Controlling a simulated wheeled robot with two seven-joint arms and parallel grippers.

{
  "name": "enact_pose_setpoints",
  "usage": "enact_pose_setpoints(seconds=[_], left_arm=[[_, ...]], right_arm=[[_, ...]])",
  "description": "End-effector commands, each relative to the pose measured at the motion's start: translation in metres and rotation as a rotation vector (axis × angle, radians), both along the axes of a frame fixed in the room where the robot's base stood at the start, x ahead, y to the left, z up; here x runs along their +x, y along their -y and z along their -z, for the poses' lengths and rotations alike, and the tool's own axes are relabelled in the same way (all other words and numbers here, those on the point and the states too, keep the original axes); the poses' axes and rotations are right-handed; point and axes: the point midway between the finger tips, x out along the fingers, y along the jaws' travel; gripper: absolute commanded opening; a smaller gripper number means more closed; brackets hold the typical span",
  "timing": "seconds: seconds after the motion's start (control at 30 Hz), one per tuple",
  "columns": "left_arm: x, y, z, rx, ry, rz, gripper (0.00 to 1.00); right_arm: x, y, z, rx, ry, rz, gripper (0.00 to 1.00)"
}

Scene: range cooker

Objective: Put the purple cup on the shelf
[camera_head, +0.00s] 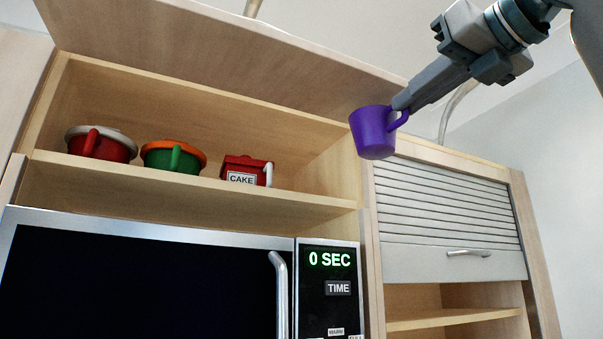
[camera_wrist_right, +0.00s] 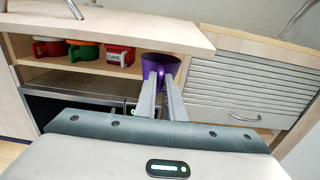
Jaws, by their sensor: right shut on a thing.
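The purple cup (camera_head: 374,132) hangs in the air in the head view, in front of the right end of the open upper shelf. My right gripper (camera_head: 402,104) is shut on the cup's handle, its arm coming from the upper right. The cup also shows in the right wrist view (camera_wrist_right: 160,66), beyond the fingers (camera_wrist_right: 161,88). The shelf (camera_head: 300,199) is the open compartment above the microwave, with bare board at its right end. The cup is upright with a slight tilt. My left gripper is not in view.
On the shelf stand a red pot (camera_head: 112,149) with a pale rim, a green pot (camera_head: 183,160) with an orange rim and a red CAKE box (camera_head: 246,163). A raised door (camera_head: 230,45) overhangs the shelf. A slatted shutter cabinet (camera_head: 450,205) is at right.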

Motion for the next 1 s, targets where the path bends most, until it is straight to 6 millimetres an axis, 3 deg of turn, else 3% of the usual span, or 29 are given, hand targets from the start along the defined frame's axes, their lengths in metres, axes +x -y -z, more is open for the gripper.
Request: enact_pose_setpoints(seconds=[0.27, 0.7, 1.0], left_arm=[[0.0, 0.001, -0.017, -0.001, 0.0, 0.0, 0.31], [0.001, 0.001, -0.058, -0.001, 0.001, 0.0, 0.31], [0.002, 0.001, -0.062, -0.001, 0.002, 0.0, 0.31]], right_arm=[[0.032, -0.013, -0.004, -0.001, -0.002, 0.0, 0.0], [0.115, -0.048, -0.004, -0.001, -0.002, -0.001, 0.0], [0.13, -0.054, -0.001, 0.001, 0.002, 0.0, 0.0]])
